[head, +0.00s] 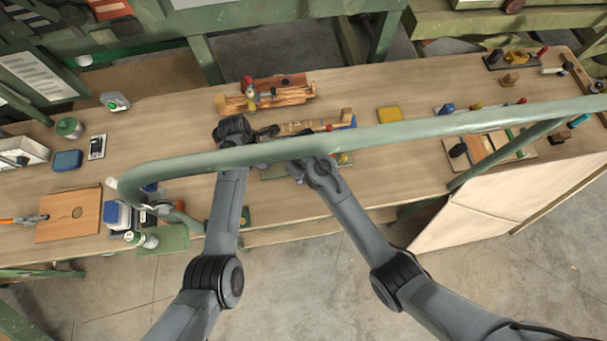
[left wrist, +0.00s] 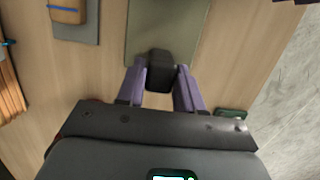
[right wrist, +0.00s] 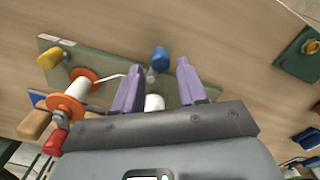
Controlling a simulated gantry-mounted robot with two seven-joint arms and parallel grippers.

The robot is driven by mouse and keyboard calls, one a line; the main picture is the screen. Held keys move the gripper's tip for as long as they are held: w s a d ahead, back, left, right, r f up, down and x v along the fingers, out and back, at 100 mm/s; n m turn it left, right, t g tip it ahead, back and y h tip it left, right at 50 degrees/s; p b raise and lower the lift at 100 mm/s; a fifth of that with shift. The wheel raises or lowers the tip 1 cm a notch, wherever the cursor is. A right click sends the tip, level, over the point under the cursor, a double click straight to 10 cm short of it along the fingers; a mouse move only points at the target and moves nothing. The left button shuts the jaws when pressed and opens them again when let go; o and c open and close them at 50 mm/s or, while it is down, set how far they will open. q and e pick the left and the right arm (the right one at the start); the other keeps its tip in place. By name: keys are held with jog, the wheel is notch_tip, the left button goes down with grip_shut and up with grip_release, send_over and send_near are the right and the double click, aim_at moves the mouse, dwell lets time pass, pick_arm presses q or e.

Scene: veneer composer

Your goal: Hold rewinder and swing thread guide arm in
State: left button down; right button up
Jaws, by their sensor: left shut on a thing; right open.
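The rewinder's green base plate (right wrist: 110,62) shows in the right wrist view. It carries an orange-flanged spool (right wrist: 74,92), a yellow knob (right wrist: 50,58), a wooden handle (right wrist: 34,124), a red knob (right wrist: 55,138) and a blue knob (right wrist: 159,57) on a small metal post. My left gripper (left wrist: 160,88) is shut on a black block (left wrist: 160,68) at the end of a grey-green plate (left wrist: 163,28). My right gripper (right wrist: 153,85) is open, its fingers over the base near the blue knob, with a white cylinder (right wrist: 154,103) between them.
A green rail (head: 400,132) crosses the head view and hides part of the rewinder and both grippers. Behind stand a wooden fixture (head: 285,95) and a yellow block (head: 389,114). A wooden board (head: 68,215) lies at left. Open worktop (head: 345,85) lies behind the yellow block.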

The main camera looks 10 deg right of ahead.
jog(key=shift+f, duration=1.3)
grip_shut()
